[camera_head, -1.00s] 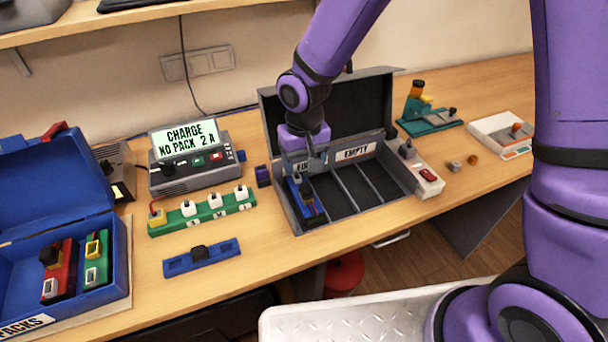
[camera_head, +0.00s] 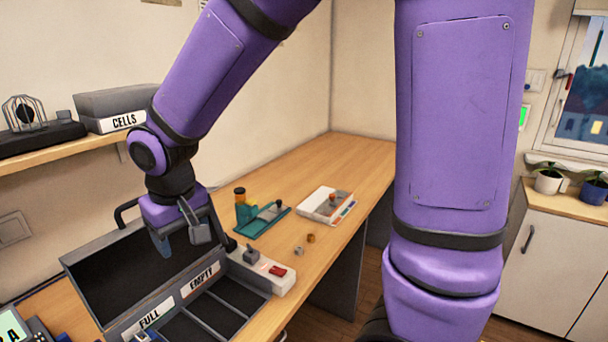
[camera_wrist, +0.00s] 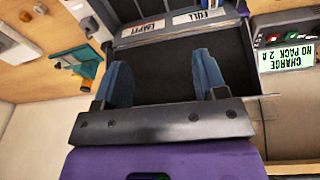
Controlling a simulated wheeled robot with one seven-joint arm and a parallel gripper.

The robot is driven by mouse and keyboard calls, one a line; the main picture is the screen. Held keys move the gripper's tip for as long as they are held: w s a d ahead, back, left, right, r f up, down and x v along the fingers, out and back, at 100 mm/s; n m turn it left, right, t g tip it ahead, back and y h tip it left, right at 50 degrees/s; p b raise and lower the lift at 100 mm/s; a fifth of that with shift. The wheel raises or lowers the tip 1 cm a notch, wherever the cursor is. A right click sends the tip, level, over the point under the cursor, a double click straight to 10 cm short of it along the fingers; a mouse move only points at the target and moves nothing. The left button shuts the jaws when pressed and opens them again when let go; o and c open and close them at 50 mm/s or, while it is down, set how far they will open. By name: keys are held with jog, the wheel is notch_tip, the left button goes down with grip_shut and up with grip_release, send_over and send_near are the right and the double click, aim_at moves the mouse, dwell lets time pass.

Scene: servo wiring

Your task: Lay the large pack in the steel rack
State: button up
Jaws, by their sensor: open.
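The grey metal case with dividers (camera_head: 246,314), the likeliest steel rack, stands open with its lid raised. Its strips read FULL (camera_head: 150,316) and EMPTY (camera_head: 202,281), and the bays under EMPTY look bare. The top of a pack (camera_head: 143,336) just shows under FULL at the bottom edge; the rest is cut off. I cannot tell if it is the large pack. My gripper (camera_head: 182,236) is open and empty, raised in front of the lid and above the bays. In the wrist view its blue fingers (camera_wrist: 163,82) stand wide apart with nothing between them.
A white block with a red switch (camera_head: 277,270) adjoins the case's right side. A teal tool (camera_head: 262,219) and a white tray (camera_head: 326,205) stand further right, with small knobs near them. The charger display (camera_wrist: 285,57) shows in the wrist view.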

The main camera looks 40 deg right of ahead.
jog(key=s+d+r+m+t, duration=0.1)
jog(key=s+d+r, duration=0.5)
jog(key=s+d, duration=0.1)
jog(key=s+d+r+m+t, duration=0.1)
jog(key=s+d+r+t, duration=0.1)
jog(key=s+d+r, duration=0.5)
jog(key=s, duration=0.3)
